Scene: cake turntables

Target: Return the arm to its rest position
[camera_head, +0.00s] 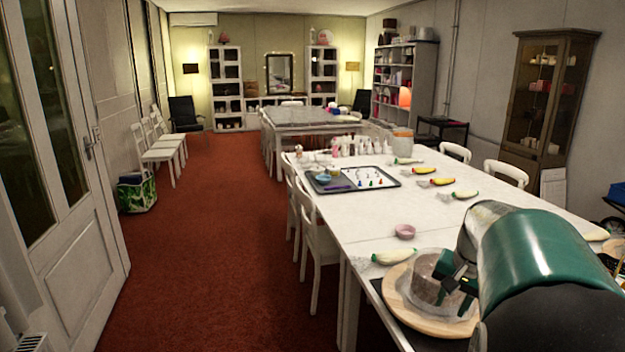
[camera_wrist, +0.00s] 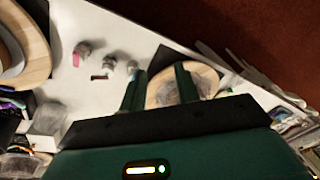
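My arm (camera_head: 540,260) reaches in from the lower right of the head view, a green and dark shell over the near table. My gripper (camera_head: 455,277) is in front of a grey, round, cake-like block on a wooden turntable (camera_head: 404,309). In the wrist view my gripper (camera_wrist: 157,80) has its two dark green fingers apart, with nothing held between them. Part of the turntable (camera_wrist: 204,73) and the grey block (camera_wrist: 190,91) show beyond the fingers. I cannot tell whether the fingers touch the block.
The white table (camera_head: 345,230) carries a pink bowl (camera_head: 405,231), several piping bags (camera_head: 394,257) and a dark tray (camera_head: 325,187). White chairs (camera_head: 318,245) line its left side. The red carpet (camera_head: 210,250) is open toward the door (camera_head: 65,200). A second turntable (camera_wrist: 35,50) shows in the wrist view.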

